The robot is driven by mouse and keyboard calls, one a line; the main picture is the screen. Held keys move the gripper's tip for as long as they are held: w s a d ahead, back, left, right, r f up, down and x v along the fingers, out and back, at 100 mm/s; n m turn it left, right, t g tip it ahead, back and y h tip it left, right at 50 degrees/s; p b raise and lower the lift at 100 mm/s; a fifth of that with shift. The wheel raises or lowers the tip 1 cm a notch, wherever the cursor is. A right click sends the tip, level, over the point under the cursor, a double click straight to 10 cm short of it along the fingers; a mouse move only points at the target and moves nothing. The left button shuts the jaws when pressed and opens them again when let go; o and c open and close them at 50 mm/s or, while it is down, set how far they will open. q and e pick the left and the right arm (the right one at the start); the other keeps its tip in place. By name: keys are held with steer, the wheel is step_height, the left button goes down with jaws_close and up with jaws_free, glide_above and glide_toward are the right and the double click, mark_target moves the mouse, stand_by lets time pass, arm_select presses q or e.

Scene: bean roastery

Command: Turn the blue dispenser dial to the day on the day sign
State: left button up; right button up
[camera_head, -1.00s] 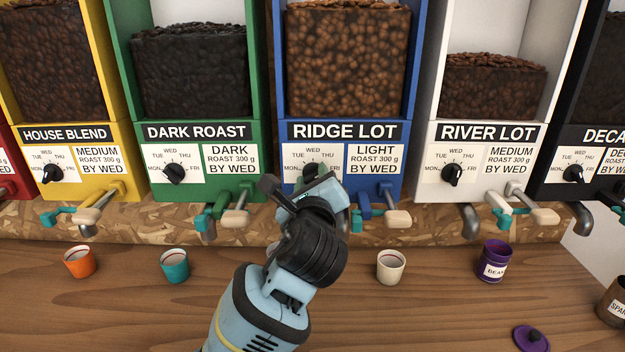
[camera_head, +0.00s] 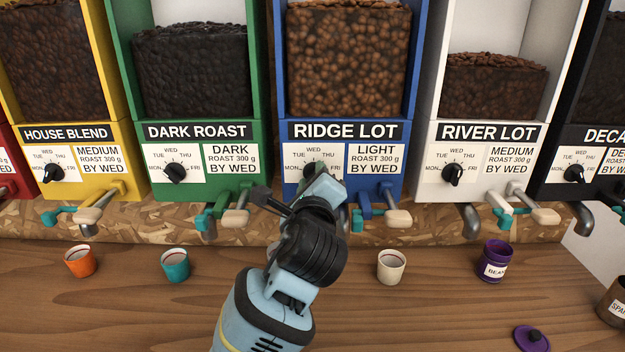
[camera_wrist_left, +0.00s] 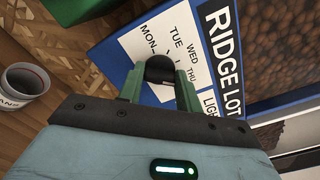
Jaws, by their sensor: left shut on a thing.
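The blue dispenser (camera_head: 279,120) labelled RIDGE LOT stands in the middle of the row. Its black dial (camera_wrist_left: 160,70) sits on a white panel marked MON, TUE, WED, THU, FRI. My left gripper (camera_head: 316,173) is at this dial. In the left wrist view, the green fingers of the left gripper (camera_wrist_left: 161,76) are shut on the dial, one on each side. The gripper partly covers the dial in the head view, and I cannot tell where its pointer stands. The label beside the dial (camera_head: 375,161) reads LIGHT ROAST 300 g BY WED. No separate day sign shows. My right gripper is not in view.
Green (camera_head: 116,100) and white (camera_head: 425,165) dispensers flank the blue one. Teal (camera_head: 175,265) and cream (camera_head: 391,268) cups stand on the wooden counter (camera_head: 120,318) in front.

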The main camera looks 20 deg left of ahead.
arm_select(q)
steer(key=o, duration=1)
steer(key=v, duration=0.7)
steer(key=shift+s+d, duration=0.1)
steer(key=shift+s, duration=0.3)
